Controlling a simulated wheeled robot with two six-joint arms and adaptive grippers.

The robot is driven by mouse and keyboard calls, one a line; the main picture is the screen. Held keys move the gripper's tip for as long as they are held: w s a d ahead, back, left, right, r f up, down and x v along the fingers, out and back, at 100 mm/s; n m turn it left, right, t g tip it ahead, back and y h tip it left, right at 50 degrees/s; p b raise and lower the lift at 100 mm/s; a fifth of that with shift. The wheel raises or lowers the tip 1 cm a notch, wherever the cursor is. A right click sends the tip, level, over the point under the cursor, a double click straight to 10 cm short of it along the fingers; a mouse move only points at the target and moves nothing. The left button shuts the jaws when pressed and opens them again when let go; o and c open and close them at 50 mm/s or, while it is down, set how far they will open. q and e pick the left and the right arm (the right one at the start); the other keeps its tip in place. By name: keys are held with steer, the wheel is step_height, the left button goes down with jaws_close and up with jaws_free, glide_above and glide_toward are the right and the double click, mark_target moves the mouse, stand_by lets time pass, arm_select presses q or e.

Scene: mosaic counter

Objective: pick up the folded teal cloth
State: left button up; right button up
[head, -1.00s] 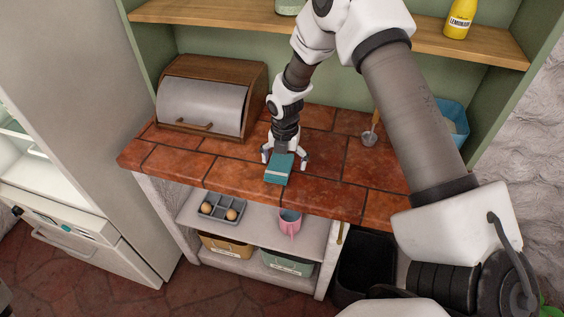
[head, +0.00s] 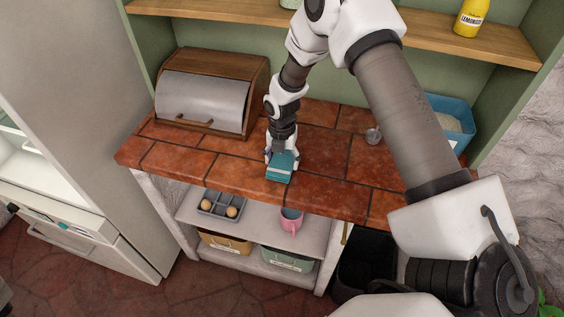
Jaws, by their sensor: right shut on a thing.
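The folded teal cloth (head: 279,174) is at the front part of the tiled counter (head: 330,190), near its front edge. My right gripper (head: 281,163) points down over the cloth, with its fingers closed on the cloth's sides. The gripper hides the cloth's back end. I cannot tell whether the cloth touches the counter or is slightly above it. My left gripper does not show.
A wooden bread box (head: 205,95) stands left of my right gripper. A metal scoop (head: 373,136) and a blue bin (head: 452,120) are to the right. Below, a shelf (head: 255,228) holds an egg tray (head: 212,209) and a pink mug (head: 291,219). The counter's middle is clear.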

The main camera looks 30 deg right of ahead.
steer(key=r+b, duration=0.1)
steer(key=r, duration=0.1)
steer(key=shift+s+a+r+b, duration=0.1)
steer(key=shift+s+r+b, duration=0.25)
steer(key=shift+r+b, duration=0.05)
steer(key=s+a+b, duration=0.1)
steer(key=s, duration=0.1)
steer(key=s+a, duration=0.2)
steer(key=s, duration=0.1)
steer(key=s+a+b, duration=0.1)
steer(key=s, duration=0.1)
steer(key=shift+s+a+r+b, duration=0.15)
steer(key=shift+a+r+b, duration=0.1)
steer(key=shift+r+b, duration=0.1)
steer(key=s+a, duration=0.3)
steer(key=s, duration=0.3)
steer(key=shift+a+r, duration=0.35)
steer(key=shift+r, duration=0.1)
